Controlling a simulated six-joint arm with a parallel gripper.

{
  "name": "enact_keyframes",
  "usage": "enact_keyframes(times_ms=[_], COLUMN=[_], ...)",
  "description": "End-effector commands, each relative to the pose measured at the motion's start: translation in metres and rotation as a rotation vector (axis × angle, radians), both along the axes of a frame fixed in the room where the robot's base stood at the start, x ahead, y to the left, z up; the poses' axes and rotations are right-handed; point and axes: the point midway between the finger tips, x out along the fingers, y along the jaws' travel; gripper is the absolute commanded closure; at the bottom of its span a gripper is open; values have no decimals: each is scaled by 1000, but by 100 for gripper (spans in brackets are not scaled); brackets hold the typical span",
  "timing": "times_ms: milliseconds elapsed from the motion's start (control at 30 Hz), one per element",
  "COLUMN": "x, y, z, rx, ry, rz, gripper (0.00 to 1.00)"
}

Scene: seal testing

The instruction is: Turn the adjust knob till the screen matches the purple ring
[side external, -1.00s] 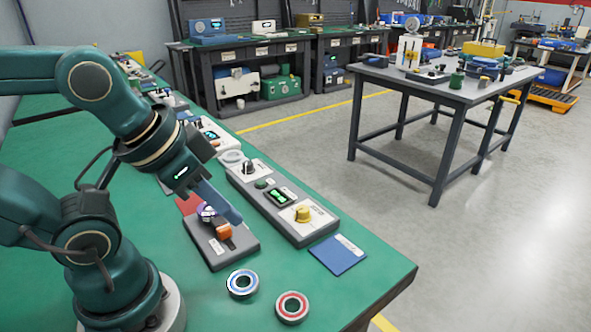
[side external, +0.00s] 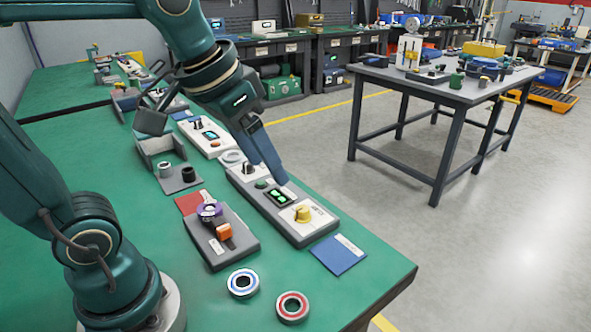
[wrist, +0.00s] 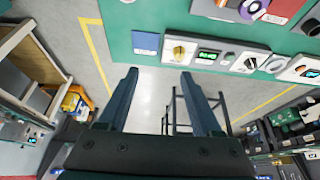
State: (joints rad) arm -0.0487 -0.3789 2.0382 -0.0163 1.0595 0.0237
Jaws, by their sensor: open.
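The grey and white control box (side external: 258,193) has a yellow knob (side external: 303,213) at its near end, a lit green screen (side external: 279,197) in the middle and a black knob (side external: 248,168) at its far end. Its labels and the screen's reading are too small to read. The purple ring (side external: 209,210) sits on a dark fixture with an orange clamp, left of the box. My gripper (side external: 283,181) is open and empty, above the box beyond the screen. In the wrist view, the yellow knob (wrist: 179,52) lies just beyond the open fingertips (wrist: 160,75), with the screen (wrist: 208,56) to its right.
A blue-ringed bearing (side external: 243,283) and a red-ringed bearing (side external: 292,307) lie near the bench's front edge. A blue card (side external: 338,254) lies beside the box. A second white box (side external: 205,138) stands further back. The bench edge runs close along the box's right side.

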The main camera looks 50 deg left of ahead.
Motion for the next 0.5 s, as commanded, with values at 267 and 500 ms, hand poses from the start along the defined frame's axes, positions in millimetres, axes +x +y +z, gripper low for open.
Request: enact_keyframes(times_ms=[267, 500], x=[69, 112], y=[21, 44], z=[-16, -64], rx=[-20, -47], ry=[149, 285], rz=[57, 110], gripper=[34, 34])
